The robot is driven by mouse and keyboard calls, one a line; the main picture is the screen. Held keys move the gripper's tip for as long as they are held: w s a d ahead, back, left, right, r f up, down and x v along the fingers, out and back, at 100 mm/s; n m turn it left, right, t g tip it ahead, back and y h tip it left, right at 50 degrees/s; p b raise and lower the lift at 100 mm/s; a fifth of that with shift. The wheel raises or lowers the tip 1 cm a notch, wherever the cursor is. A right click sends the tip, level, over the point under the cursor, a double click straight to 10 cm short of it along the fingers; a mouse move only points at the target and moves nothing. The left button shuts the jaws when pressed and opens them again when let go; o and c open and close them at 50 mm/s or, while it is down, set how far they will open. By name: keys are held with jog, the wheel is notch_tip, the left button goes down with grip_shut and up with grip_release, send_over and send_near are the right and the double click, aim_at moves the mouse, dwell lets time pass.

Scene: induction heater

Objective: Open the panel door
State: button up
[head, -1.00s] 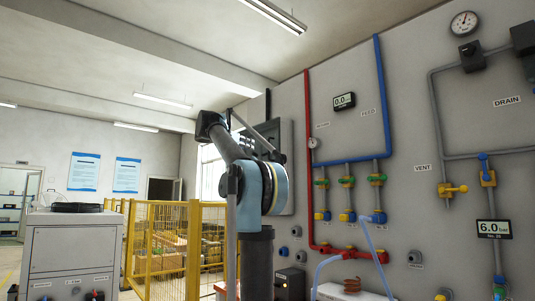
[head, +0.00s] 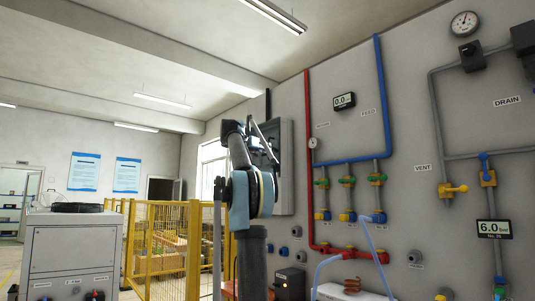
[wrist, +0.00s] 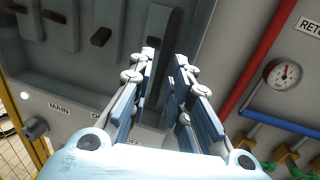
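The grey panel box (head: 286,168) is mounted on the wall behind my arm in the head view. In the wrist view its dark recessed front (wrist: 85,75) fills the left and middle, with several dark switch-like blocks. A lower strip carries a "MAIN" label and a dark knob (wrist: 36,128). My gripper (wrist: 163,75) points at the panel's right part, its two blue-padded fingers apart with nothing seen between them. I cannot tell whether the fingertips touch the panel. In the head view my arm hides much of the panel front and the gripper is hard to make out.
Right of the panel are a red pipe (head: 308,180), a blue pipe (head: 381,100) and a small gauge (wrist: 282,74). A yellow fence (head: 160,240) and a grey cabinet (head: 75,255) stand to the left. Hoses and a copper coil are at lower right.

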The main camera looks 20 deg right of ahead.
aim_at(269, 157)
jog(key=shift+x, duration=1.8)
grip_shut()
